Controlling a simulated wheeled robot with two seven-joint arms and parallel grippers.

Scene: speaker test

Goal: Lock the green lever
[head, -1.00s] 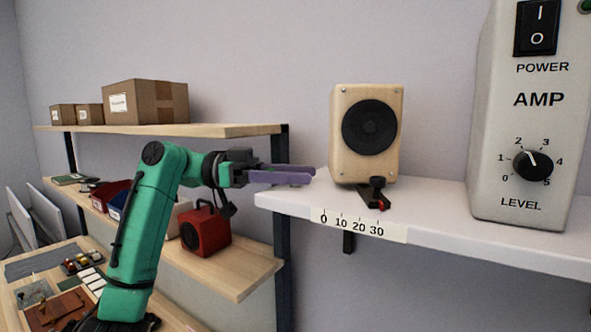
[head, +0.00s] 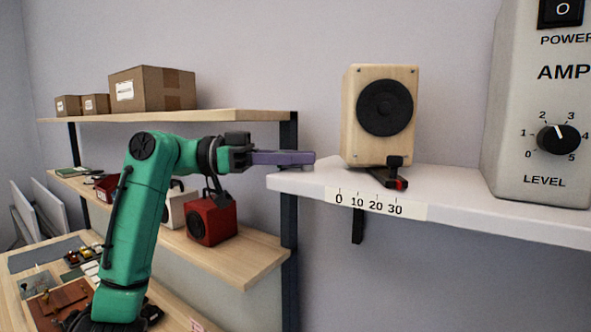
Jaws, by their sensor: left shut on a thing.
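No green lever can be made out. A black lever or clamp (head: 395,166) with a red tip (head: 402,184) sits at the foot of a wooden speaker (head: 348,110) on the white shelf (head: 465,192). My left gripper (head: 312,159), with purple fingers, is at the left end of the white shelf, left of the speaker and apart from the black lever. Its fingers look closed together on something small that I cannot make out. My right gripper is not in view.
A scale strip (head: 375,204) marked 0 to 30 is on the shelf's front edge. A grey AMP box (head: 510,110) with a LEVEL knob (head: 558,139) stands at the right. At the left, wooden shelves hold cardboard boxes (head: 140,88) and a red speaker (head: 211,218).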

